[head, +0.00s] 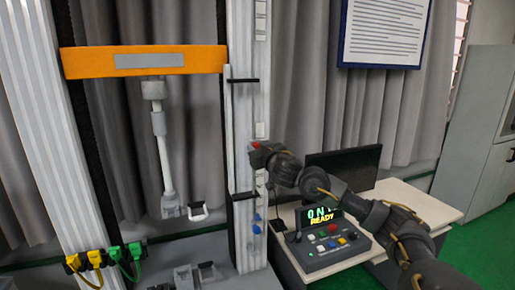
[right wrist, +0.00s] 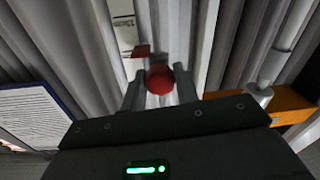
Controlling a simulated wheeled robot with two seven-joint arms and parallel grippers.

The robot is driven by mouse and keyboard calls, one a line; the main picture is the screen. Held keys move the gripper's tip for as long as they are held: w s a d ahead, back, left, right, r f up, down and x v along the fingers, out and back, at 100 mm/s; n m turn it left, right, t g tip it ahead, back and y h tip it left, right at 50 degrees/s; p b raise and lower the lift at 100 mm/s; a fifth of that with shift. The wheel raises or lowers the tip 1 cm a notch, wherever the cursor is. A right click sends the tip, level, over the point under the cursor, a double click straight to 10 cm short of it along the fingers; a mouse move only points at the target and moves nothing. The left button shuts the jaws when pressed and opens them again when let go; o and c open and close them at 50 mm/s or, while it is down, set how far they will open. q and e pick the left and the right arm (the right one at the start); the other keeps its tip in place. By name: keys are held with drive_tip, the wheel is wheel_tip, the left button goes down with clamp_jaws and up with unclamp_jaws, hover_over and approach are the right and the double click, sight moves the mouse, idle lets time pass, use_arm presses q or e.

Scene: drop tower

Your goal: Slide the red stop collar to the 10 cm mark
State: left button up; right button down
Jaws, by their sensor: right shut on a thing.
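The red stop collar (head: 255,144) shows as a small red spot on the right upright (head: 261,100) of the tower in the head view. My right gripper (head: 257,156) is at it, reaching in from the right. In the right wrist view the collar's red round knob (right wrist: 160,79) sits between the two fingers of my right gripper (right wrist: 160,92), which is shut on it. A flat red piece (right wrist: 142,50) shows just beyond the knob. The marks on the scale are too small to read, so the collar's height in centimetres cannot be told. My left gripper is not in view.
An orange crosshead (head: 145,62) spans the tower, with a grey hanging rod below it. A control box (head: 330,246) reading "READY" and a dark monitor (head: 345,166) stand on the bench at right. Black brackets (head: 242,196) and blue knobs (head: 257,223) sit on the upright.

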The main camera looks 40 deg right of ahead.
wheel_tip(320, 180, down, 9)
drive_tip(key=b, duration=0.5)
drive_tip(key=shift+r, duration=0.1)
drive_tip(key=c, duration=1.1)
unclamp_jaws()
drive_tip(key=shift+s, duration=0.15)
drive_tip(key=b+v, duration=0.1)
drive_tip(key=v, duration=0.9)
drive_tip(key=shift+s+a+r+b, duration=0.1)
drive_tip(key=shift+s+b, duration=0.2)
drive_tip(key=shift+b, duration=0.05)
